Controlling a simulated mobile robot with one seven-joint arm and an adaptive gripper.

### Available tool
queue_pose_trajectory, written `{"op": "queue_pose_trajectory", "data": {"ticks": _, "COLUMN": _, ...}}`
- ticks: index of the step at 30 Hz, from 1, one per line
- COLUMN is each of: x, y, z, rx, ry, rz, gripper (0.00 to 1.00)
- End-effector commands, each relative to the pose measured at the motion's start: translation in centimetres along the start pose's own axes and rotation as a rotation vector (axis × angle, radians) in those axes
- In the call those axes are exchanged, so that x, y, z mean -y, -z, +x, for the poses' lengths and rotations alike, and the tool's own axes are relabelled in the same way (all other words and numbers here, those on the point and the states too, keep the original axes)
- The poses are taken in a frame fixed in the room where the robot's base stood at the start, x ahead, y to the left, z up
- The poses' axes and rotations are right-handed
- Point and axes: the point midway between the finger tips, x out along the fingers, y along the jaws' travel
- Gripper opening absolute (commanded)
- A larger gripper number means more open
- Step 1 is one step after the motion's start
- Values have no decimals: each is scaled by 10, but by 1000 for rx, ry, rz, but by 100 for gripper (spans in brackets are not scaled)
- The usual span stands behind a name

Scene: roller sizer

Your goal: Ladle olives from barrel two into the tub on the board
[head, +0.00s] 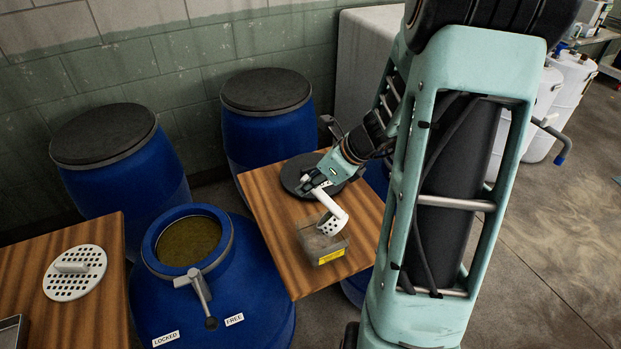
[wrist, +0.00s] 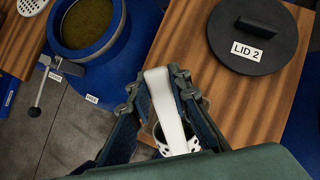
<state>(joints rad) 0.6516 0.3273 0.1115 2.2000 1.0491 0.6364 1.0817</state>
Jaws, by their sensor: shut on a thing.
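My gripper (head: 318,186) is shut on the handle of a white ladle (head: 332,207), above the wooden board (head: 266,214). The ladle's perforated cup hangs over or at the far side of the grey tub (head: 318,246) with a yellow label; I cannot tell whether they touch. In the wrist view my gripper (wrist: 156,88) holds the white handle (wrist: 163,98), and the cup is partly hidden below it. An open blue barrel (head: 266,290), left of the board, holds murky olive-coloured contents. The contents of the cup and tub are not clear.
The black lid marked LID 2 (wrist: 252,38) lies on the board behind the tub. The open barrel has a metal lever (head: 199,292) with LOCKED and FREE labels. A perforated white disc (head: 75,273) lies on the left board. Two closed blue barrels (head: 266,130) stand behind.

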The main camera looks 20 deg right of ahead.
Motion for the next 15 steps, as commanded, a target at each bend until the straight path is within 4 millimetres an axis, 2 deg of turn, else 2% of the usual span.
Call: {"op": "queue_pose_trajectory", "data": {"ticks": 15, "x": -1, "y": -10, "z": 23, "rx": -182, "ry": -5, "rz": -7, "gripper": 0}}
